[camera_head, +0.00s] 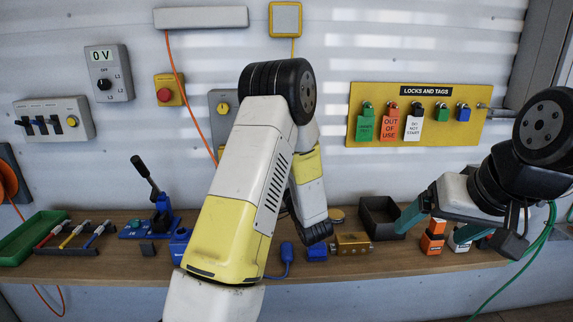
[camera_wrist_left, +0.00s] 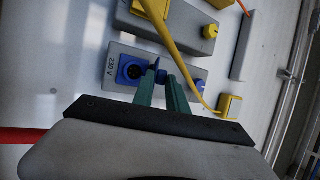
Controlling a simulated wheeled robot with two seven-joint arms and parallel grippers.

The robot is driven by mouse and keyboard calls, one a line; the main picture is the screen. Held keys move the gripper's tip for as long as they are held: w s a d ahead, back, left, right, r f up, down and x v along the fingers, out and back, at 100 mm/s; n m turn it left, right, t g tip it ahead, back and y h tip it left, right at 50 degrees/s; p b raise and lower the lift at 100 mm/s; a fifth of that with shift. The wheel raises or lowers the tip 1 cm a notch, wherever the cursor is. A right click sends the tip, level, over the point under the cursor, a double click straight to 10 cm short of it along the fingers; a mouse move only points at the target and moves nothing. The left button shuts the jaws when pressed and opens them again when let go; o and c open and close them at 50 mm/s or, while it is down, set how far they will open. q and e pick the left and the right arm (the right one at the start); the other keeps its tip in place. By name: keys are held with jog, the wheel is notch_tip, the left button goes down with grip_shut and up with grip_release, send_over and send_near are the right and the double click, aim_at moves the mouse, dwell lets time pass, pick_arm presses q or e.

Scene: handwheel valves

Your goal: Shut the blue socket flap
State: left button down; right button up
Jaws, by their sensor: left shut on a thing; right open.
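In the left wrist view, a blue socket (camera_wrist_left: 132,70) sits on a grey panel marked 230 V. Its round face with dark contacts is uncovered. The blue flap (camera_wrist_left: 161,76) stands out beside the face, seen nearly edge-on. My left gripper (camera_wrist_left: 163,77) has its green fingers at the flap and is shut on it; the fingers partly hide it. In the head view, my left arm hides the blue socket and the left gripper. My right gripper (camera_head: 439,226) is open and empty above the right of the bench.
A yellow cable (camera_wrist_left: 183,55) runs close past the blue socket panel. A second grey panel (camera_wrist_left: 185,30) with a yellow knob (camera_wrist_left: 210,31) adjoins it. Below my right gripper stand orange padlocks (camera_head: 432,243); a black bin (camera_head: 380,217) is nearby. A green tray (camera_head: 33,238) lies far left.

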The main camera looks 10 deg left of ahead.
pick_arm(q)
jog(key=c, duration=1.4)
grip_release()
jog(key=shift+a, duration=0.1)
jog(key=v, duration=0.8)
jog(key=shift+w+a, duration=0.1)
